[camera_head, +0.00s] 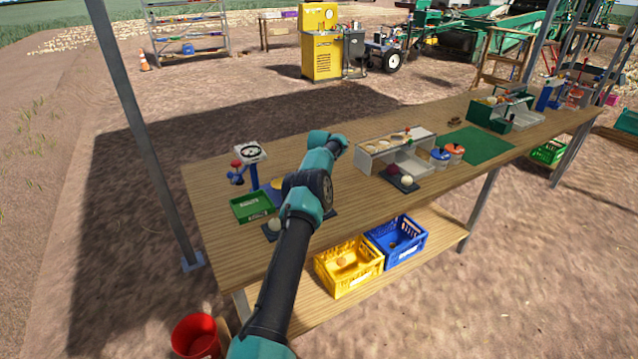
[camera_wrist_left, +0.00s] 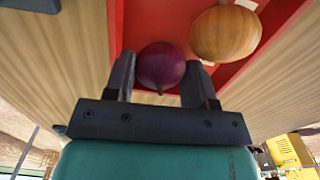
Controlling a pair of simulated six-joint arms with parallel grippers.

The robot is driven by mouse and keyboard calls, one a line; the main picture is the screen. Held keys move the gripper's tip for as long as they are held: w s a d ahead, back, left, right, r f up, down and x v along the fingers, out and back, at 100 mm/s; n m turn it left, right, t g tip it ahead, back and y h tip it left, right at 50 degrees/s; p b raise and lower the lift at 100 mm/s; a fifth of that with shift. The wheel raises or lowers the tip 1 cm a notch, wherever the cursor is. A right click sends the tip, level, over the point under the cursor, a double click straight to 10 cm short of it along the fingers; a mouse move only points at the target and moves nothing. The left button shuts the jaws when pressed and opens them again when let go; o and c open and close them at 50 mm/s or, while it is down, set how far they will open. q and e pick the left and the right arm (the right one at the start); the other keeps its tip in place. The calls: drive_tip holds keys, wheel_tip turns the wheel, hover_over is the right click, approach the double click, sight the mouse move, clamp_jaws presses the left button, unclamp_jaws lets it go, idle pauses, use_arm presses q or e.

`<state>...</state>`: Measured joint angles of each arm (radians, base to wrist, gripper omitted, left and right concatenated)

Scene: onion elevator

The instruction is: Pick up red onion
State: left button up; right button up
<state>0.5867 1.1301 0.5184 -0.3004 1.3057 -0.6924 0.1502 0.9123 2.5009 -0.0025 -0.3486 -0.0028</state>
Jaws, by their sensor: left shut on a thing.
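In the left wrist view a dark red onion (camera_wrist_left: 161,66) sits between the two black fingers of my left gripper (camera_wrist_left: 160,76). The fingers are shut on its sides. In the head view my teal and black left arm reaches over the wooden table; its gripper and the held onion are hidden behind the arm. Another dark red, round thing (camera_head: 392,169) lies beside a pale onion (camera_head: 407,180) near the grey compartment box. My right gripper is not in view.
In the wrist view, an orange-yellow onion (camera_wrist_left: 226,34) lies against a red surface (camera_wrist_left: 150,22) beside the held onion. In the head view, a green tray (camera_head: 252,206), blue stand (camera_head: 253,176), grey compartment box (camera_head: 366,160) and two lidded pots stand on the table. Yellow and blue crates sit below.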

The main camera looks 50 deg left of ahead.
use_arm(q)
drive_tip(key=shift+r, duration=1.85)
drive_tip(key=shift+s+d+r, duration=0.2)
drive_tip(key=shift+s+d, duration=1.55)
drive_tip(key=shift+d, duration=0.25)
drive_tip(key=shift+s+d+r, duration=0.25)
drive_tip(key=shift+s+d, duration=1.55)
drive_tip(key=shift+d, duration=0.25)
drive_tip(key=shift+s+d+r, duration=0.2)
drive_tip(key=shift+s+d, duration=1.55)
drive_tip(key=shift+d, duration=0.25)
drive_tip(key=w+d, duration=0.2)
drive_tip(key=d, duration=0.1)
drive_tip(key=w+d, duration=0.2)
drive_tip(key=d, duration=0.1)
drive_tip(key=w+d, duration=0.1)
drive_tip(key=d, duration=0.2)
drive_tip(key=shift+w+d+f, duration=0.15)
drive_tip(key=shift+w+f, duration=0.2)
drive_tip(key=shift+w, duration=0.05)
drive_tip(key=w+d, duration=0.3)
drive_tip(key=d, duration=1.3)
drive_tip(key=w+d+m, duration=0.1)
drive_tip(key=w+d, duration=0.3)
drive_tip(key=d, duration=1.3)
drive_tip(key=shift+w+f+m, duration=0.2)
drive_tip(key=shift+f+m, duration=0.1)
drive_tip(key=shift+f, duration=0.05)
